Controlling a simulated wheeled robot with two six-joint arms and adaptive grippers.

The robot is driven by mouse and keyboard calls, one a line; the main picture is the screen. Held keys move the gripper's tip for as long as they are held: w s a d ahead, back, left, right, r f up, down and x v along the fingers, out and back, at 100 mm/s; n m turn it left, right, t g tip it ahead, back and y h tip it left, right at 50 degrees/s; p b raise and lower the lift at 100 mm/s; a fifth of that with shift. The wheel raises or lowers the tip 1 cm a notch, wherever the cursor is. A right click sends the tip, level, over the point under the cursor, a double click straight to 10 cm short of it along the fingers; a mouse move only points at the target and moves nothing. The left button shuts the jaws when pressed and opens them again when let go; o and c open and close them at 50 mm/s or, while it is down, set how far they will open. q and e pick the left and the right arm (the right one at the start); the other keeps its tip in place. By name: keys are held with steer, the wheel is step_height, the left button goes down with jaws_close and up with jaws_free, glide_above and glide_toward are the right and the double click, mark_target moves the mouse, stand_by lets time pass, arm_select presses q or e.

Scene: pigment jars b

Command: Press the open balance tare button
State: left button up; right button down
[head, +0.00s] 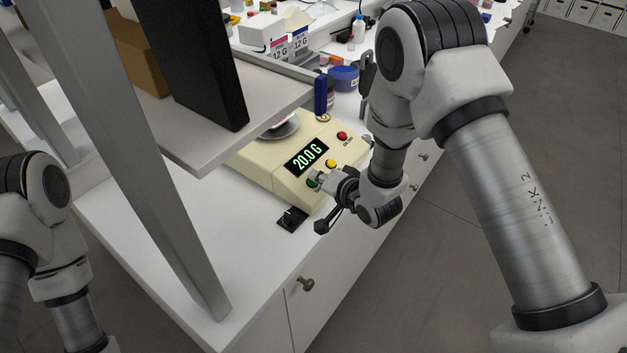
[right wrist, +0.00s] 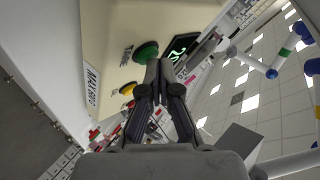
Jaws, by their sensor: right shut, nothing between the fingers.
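The cream balance (head: 262,165) stands on the white bench with its display (head: 306,158) lit at 20.0 G. Its front has a red button (head: 342,135), a yellow button (head: 331,164) and a green button (head: 311,184). In the right wrist view the green button (right wrist: 146,52) has a small label beside it that seems to read TARE. My right gripper (head: 317,179) is shut and empty. Its fingertips (right wrist: 158,66) are right at the green button's edge; I cannot tell if they touch it. My left arm shows at the lower left, its gripper out of view.
A shelf (head: 205,130) with a grey post (head: 150,170) rises left of the balance. A small black item (head: 292,218) lies in front of it. A blue tub (head: 344,77), a white box (head: 262,31) and jars crowd the bench behind. The near bench corner is clear.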

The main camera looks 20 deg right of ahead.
steer(key=shift+f, duration=0.15)
steer(key=shift+s+d+r+p, duration=0.1)
steer(key=shift+r+p, duration=0.45)
steer(key=shift+r, duration=0.2)
steer(key=shift+s+r, duration=0.15)
steer(key=shift+r, duration=0.05)
steer(key=shift+d+r+p, duration=0.1)
steer(key=shift+r+p, duration=0.3)
steer(key=shift+p, duration=0.1)
steer(key=r+p, duration=0.1)
steer(key=s+r+p, duration=0.1)
steer(key=r, duration=0.1)
steer(key=d+r+p, duration=0.1)
steer(key=shift+s+d+r, duration=0.1)
steer(key=shift+s+r, duration=0.25)
steer(key=shift+r, duration=0.05)
